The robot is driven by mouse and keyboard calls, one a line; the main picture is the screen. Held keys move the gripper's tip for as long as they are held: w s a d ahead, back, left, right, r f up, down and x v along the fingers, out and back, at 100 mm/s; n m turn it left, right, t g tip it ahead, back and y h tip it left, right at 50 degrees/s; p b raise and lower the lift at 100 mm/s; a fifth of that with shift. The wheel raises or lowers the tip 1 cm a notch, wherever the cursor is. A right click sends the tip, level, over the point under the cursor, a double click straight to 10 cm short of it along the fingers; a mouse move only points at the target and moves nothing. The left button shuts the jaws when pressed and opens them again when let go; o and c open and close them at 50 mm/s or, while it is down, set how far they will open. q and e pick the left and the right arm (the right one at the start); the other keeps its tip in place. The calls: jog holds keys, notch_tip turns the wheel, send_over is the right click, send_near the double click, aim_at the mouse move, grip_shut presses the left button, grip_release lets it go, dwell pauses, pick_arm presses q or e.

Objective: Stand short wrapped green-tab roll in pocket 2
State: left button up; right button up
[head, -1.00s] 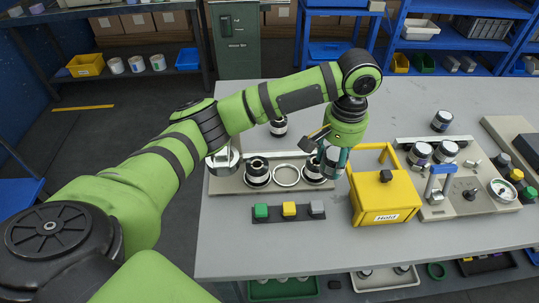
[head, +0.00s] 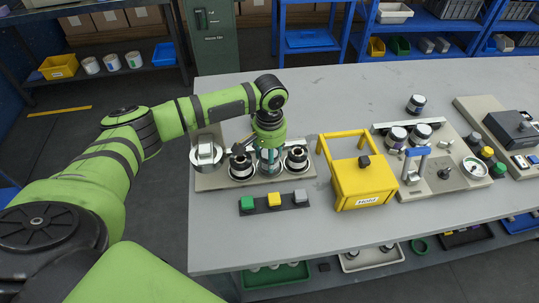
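My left gripper (head: 268,160) points down over the middle of the pocket tray (head: 215,182) at the table's left. Its teal fingers are closed around a pale roll (head: 268,157), which is mostly hidden by them. The roll is upright, at the middle pocket, between two black-and-white rolls standing in the left pocket (head: 241,170) and right pocket (head: 296,162). I cannot tell whether it touches the pocket floor, and its tab colour is hidden. My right gripper is not in view.
A silver round dish (head: 206,153) sits at the tray's left end. A green, yellow and grey button strip (head: 274,203) lies in front. A yellow Hold box (head: 362,184) stands close on the right, with a machine plate and several rolls beyond.

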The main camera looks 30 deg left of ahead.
pick_arm(q)
jog(key=shift+f, duration=0.45)
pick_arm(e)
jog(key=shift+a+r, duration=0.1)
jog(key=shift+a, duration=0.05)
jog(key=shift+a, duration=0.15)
pick_arm(q)
jog(key=o, duration=1.3)
jog(key=shift+f, duration=0.1)
jog(key=shift+c, duration=0.2)
notch_tip(320, 180, up, 12)
jog(key=b, duration=0.1)
jog(key=shift+b, duration=0.35)
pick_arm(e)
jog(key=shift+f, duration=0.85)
